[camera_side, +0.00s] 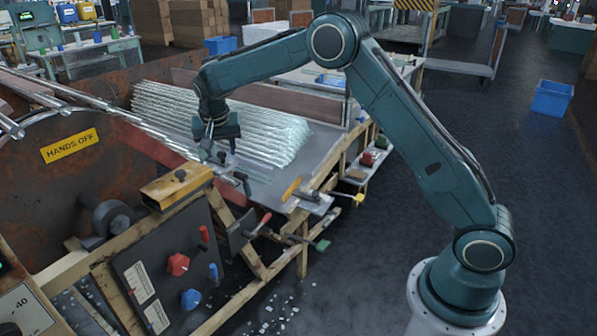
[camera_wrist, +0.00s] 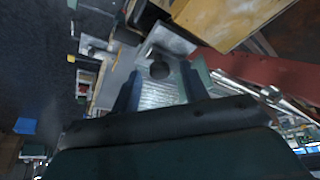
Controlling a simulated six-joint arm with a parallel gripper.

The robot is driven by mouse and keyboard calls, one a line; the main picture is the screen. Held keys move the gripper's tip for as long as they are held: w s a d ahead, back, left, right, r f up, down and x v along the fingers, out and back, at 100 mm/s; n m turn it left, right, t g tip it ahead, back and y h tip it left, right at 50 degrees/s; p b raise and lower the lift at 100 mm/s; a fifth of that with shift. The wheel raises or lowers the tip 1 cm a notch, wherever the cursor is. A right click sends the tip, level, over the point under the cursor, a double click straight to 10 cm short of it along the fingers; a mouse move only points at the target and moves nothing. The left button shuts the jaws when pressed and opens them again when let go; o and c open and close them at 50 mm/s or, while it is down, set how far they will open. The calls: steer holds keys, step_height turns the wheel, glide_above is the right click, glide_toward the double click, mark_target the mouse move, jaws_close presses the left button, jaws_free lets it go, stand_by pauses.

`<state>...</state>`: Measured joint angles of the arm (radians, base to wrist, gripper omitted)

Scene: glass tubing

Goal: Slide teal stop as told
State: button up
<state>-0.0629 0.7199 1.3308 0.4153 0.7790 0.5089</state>
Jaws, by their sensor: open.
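My gripper (camera_side: 213,155) hangs fingers-down over the near end of the sloping metal table, beside the stack of glass tubes (camera_side: 215,115). In the wrist view my gripper (camera_wrist: 160,88) shows two fingers apart, with a dark round knob (camera_wrist: 160,70) seen between them. I cannot tell whether they touch it. A small dark teal piece (camera_side: 242,181), which looks like the teal stop, stands at the table's lower edge, just right of and below my fingertips in the side view. Its lower part is hard to make out.
A yellow-topped block (camera_side: 176,186) and a panel with red (camera_side: 178,264) and blue (camera_side: 190,298) knobs stand in front. An orange-yellow piece (camera_side: 291,188), a red-handled lever (camera_side: 263,222) and a green handle (camera_side: 322,245) lie to the right. A red rail (camera_side: 155,142) runs left of the tubes.

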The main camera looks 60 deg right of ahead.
steer(key=shift+f, duration=0.1)
jaws_close()
steer(key=shift+s, duration=2.2)
jaws_free()
